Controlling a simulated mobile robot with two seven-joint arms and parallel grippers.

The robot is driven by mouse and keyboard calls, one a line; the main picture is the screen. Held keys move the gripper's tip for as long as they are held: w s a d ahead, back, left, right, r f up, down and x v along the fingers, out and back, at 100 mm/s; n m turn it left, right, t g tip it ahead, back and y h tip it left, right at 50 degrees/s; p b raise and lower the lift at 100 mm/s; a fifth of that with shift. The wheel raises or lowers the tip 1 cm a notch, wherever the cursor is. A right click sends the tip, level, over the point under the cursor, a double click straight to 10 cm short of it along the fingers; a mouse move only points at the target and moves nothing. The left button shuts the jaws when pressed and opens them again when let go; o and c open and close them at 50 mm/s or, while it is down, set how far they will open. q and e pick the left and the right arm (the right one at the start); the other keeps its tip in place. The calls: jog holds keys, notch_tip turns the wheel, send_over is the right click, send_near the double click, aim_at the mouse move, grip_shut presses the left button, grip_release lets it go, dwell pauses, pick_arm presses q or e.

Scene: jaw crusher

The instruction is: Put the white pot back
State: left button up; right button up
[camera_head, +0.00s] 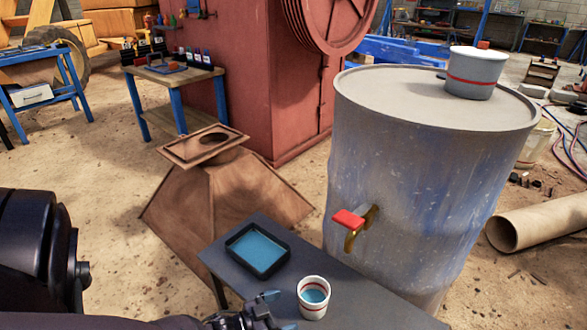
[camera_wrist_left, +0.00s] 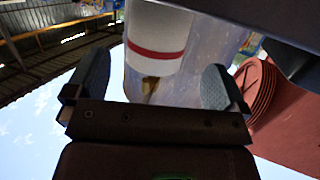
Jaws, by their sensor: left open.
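A white pot (camera_head: 313,298) with a red stripe and a blue inside stands upright near the front edge of the dark bench (camera_head: 365,300). My left gripper (camera_head: 279,311) is open just left of this pot, at about its height. In the left wrist view the pot (camera_wrist_left: 157,35) shows in front of and between the two spread fingers (camera_wrist_left: 155,78). No contact can be made out. A second, larger white pot (camera_head: 475,75) with a red stripe stands on top of the drum (camera_head: 420,150). My right gripper is out of view.
A black tray with a blue bottom (camera_head: 257,250) lies on the bench, behind and left of the pot. The drum has a tap with a red handle (camera_head: 349,219) overhanging the bench. A brown hopper (camera_head: 225,185) stands left of the bench.

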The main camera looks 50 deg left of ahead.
pick_arm(q)
jog(key=shift+v, duration=1.4)
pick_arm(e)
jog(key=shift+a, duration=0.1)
pick_arm(q)
jog(key=s+d+r+g+p, duration=0.1)
jog(key=s+d+r+p, duration=0.3)
jog(key=r, duration=0.6)
jog(key=s+d+r+g+y+p, duration=0.1)
jog(key=s+d+r+p, duration=0.3)
jog(key=s+r+p, duration=0.5)
jog(key=s+d+r+g+y+p, duration=0.1)
jog(key=s+d+r+p, duration=0.4)
jog(key=r, duration=0.6)
jog(key=shift+s+n+g+p, duration=0.3)
jog(key=shift+s+g+p, duration=0.45)
jog(key=shift+p, duration=0.35)
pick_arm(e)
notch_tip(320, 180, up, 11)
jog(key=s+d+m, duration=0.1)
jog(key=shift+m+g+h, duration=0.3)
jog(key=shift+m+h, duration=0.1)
pick_arm(q)
jog(key=shift+w+r, duration=0.1)
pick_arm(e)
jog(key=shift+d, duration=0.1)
